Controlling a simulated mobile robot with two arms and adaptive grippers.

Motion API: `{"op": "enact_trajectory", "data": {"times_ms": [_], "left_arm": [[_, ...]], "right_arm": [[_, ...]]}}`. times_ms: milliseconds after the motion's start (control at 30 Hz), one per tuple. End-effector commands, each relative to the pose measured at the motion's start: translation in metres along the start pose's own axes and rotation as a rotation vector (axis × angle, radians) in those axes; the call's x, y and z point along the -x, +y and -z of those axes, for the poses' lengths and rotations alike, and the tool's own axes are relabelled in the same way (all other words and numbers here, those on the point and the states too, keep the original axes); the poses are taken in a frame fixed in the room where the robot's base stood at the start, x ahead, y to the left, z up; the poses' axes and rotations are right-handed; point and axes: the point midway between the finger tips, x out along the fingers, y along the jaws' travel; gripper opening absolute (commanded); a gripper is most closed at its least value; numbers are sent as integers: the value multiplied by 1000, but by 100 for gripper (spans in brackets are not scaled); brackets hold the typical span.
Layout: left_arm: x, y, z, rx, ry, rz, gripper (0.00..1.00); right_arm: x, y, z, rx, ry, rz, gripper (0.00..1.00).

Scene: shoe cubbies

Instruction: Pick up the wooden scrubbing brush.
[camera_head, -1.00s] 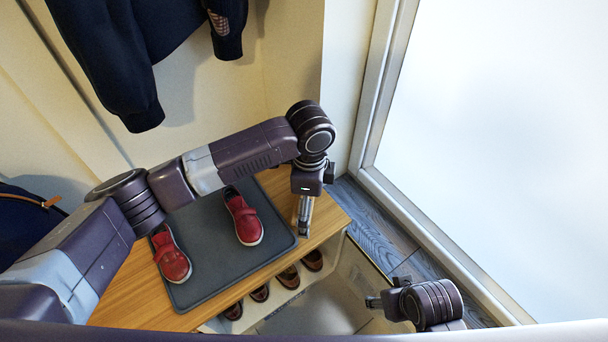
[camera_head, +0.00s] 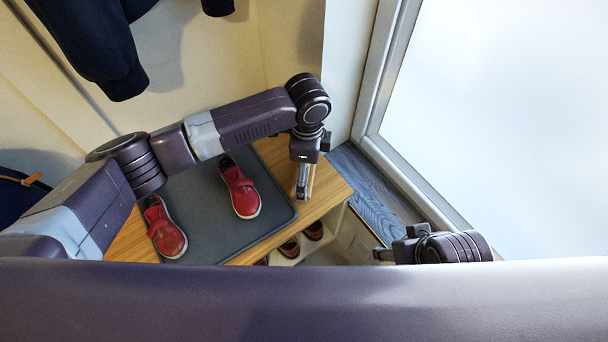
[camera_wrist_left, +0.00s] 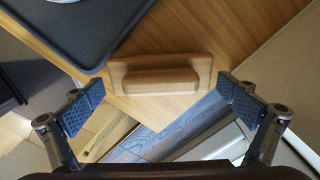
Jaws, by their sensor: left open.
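The wooden scrubbing brush (camera_wrist_left: 160,80) shows in the left wrist view, a light wooden block with a raised handle lying near the edge of the wooden bench top (camera_wrist_left: 205,25). My left gripper (camera_wrist_left: 160,108) is open, with one finger to each side of the brush, and the brush lies between and slightly beyond the fingertips. In the head view my left gripper (camera_head: 303,192) points down over the right end of the bench, and the brush is mostly hidden behind it. My right gripper (camera_head: 382,254) is at the lower right, away from the bench; its finger opening is unclear.
A dark grey mat (camera_head: 205,215) on the bench holds a red shoe (camera_head: 241,192) and another red shoe (camera_head: 164,232). Brown shoes (camera_head: 313,230) stand on the shelf below. A dark jacket (camera_head: 90,45) hangs on the wall. A window frame (camera_head: 372,110) is at right.

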Motion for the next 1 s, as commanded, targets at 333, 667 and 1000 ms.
{"op": "enact_trajectory", "data": {"times_ms": [333,667,1000], "left_arm": [[-9,0,0,-1,0,1,100],[-9,0,0,-1,0,1,67],[4,-1,0,-1,1,3,67]], "right_arm": [[-2,0,-1,0,1,0,54],[-2,0,-1,0,0,0,54],[2,0,1,0,1,0,54]]}}
